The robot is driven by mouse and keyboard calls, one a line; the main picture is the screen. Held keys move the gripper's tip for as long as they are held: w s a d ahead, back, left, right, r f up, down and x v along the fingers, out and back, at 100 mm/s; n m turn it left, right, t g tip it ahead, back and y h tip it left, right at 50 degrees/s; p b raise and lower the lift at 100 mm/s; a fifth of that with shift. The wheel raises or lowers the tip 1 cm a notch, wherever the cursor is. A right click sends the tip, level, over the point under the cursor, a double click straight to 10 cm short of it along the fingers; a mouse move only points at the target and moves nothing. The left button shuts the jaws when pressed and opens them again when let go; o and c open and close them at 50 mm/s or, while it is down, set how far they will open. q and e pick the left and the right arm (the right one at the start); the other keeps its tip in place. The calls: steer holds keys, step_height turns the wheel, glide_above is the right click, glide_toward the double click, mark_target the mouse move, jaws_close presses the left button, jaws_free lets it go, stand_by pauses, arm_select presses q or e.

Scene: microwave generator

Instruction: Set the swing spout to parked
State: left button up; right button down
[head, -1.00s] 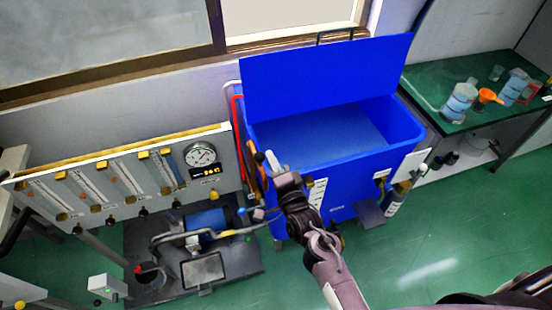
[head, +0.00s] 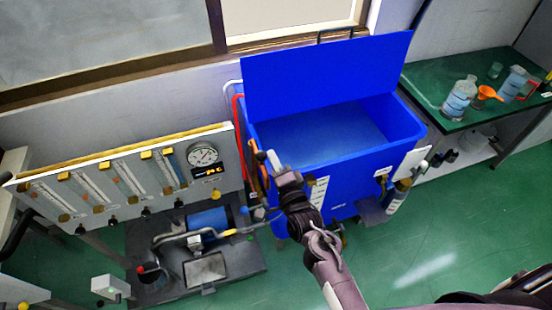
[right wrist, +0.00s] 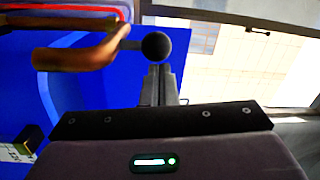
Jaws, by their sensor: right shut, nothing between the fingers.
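The swing spout (right wrist: 85,55) is a bent copper-coloured pipe with a black ball knob (right wrist: 156,46) at its end. In the head view the spout (head: 257,178) is a small orange-brown shape at the left rim of the blue tank (head: 402,118). My right gripper (right wrist: 158,85) is shut and empty, its fingertips just below the knob in the wrist view. I cannot tell whether they touch it. In the head view the right gripper (head: 273,160) is at the tank's left front corner, beside the knob. My left gripper is not in view.
The tank's blue lid (head: 330,75) stands open. A panel with flow tubes and a gauge (head: 203,155) is at left, above a pump on a dark base (head: 205,268). A green bench (head: 425,85) with bottles is at right. Green floor is free at lower right.

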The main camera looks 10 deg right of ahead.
steer(key=s+d+b, duration=0.1)
steer(key=s+b, duration=0.1)
steer(key=s, duration=0.5)
steer(key=shift+s+d+f, duration=0.2)
steer(key=shift+s+f, duration=0.05)
steer(key=shift+f, duration=0.05)
steer(key=shift+r, duration=0.1)
